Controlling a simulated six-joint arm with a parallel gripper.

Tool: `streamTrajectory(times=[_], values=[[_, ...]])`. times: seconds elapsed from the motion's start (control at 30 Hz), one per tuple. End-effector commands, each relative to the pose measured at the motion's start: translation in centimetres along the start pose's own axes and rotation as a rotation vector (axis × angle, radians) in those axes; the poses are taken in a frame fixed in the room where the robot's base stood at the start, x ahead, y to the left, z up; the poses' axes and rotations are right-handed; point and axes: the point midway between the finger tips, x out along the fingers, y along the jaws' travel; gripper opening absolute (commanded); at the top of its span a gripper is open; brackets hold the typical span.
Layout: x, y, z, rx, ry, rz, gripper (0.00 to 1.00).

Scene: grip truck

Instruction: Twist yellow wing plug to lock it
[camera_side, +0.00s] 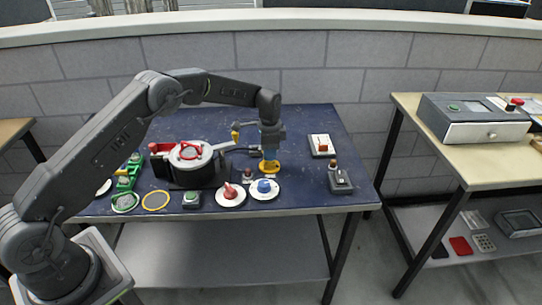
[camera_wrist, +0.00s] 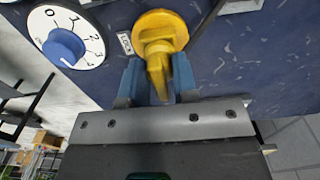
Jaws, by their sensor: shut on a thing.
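The yellow wing plug (camera_wrist: 160,38) is a round yellow disc with a raised wing, in the upper middle of the wrist view. A small white label reading "LOCK" (camera_wrist: 125,43) lies beside its rim. In the side view the plug (camera_side: 269,169) sits on the blue table under my gripper (camera_side: 269,158). My gripper points down over it. In the wrist view the blue fingers of my gripper (camera_wrist: 158,82) stand on both sides of the yellow wing and are shut on it. The wing's contact faces are partly hidden by the fingers.
A white dial with a blue knob (camera_side: 265,187) is close in front of the plug. A red-knob dial (camera_side: 230,193) stands to its left. A pot-like device with a red handle (camera_side: 191,153) is further left. A switch box (camera_side: 341,180) is to the right.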

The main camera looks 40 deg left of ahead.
Motion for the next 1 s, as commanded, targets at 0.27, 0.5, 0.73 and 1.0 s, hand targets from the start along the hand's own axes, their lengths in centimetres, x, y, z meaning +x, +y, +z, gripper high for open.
streamTrajectory(times=[0.27, 0.5, 0.73, 1.0], values=[[-0.05, -0.01, -0.01, 0.116, 0.001, -0.001, 0.06], [-0.06, -0.02, -0.01, 0.281, 0.001, -0.001, 0.06], [-0.07, -0.02, -0.01, 0.438, 0.001, -0.001, 0.06], [-0.07, -0.02, -0.01, 0.630, 0.000, -0.001, 0.06]])
